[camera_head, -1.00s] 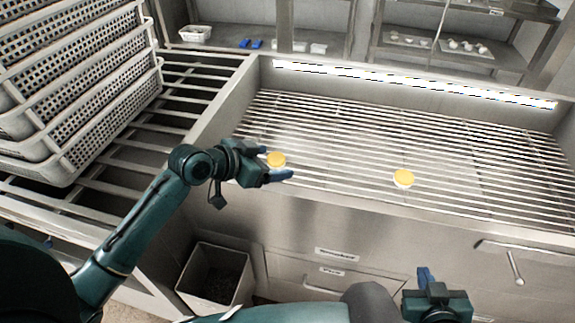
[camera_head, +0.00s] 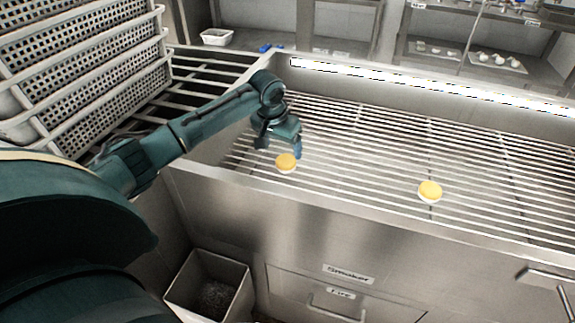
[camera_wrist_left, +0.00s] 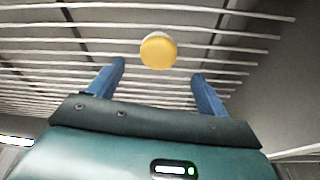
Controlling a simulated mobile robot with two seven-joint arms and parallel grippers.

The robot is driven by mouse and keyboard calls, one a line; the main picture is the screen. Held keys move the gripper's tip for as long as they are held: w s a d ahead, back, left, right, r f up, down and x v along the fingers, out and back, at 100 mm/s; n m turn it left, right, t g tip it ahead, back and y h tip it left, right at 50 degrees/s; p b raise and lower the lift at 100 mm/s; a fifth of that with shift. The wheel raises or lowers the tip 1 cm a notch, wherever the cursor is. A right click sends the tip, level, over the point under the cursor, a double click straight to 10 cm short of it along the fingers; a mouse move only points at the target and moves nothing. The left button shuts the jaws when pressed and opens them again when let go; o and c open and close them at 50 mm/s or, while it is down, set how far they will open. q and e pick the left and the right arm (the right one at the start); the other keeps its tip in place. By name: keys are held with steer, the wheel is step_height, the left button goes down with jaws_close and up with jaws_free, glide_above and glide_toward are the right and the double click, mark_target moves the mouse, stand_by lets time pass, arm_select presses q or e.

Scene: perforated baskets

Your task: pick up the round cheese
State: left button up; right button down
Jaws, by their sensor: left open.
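Two round cheeses with yellow tops and pale sides rest on the metal grill rack (camera_head: 350,150). The left cheese (camera_head: 286,162) is close to my left gripper (camera_head: 283,150); the right cheese (camera_head: 430,190) lies well to the right. My left gripper is open above the rack, with its blue fingers pointing down. In the left wrist view a cheese (camera_wrist_left: 158,51) shows ahead of and between the two spread fingertips (camera_wrist_left: 158,82), with nothing between the fingers themselves. My right gripper is out of view.
Stacked perforated baskets (camera_head: 80,70) stand at the left. The smoker's steel front wall (camera_head: 300,205) rises along the near edge of the rack. A bin (camera_head: 208,288) stands on the floor below. The rack between the cheeses is clear.

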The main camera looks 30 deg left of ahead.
mark_target(285, 160)
arm_select(q)
steer(key=x, duration=0.6)
steer(key=shift+d+f+b, duration=0.2)
steer(key=shift+f+b, duration=0.05)
steer(key=shift+b, duration=0.15)
steer(key=c, duration=1.1)
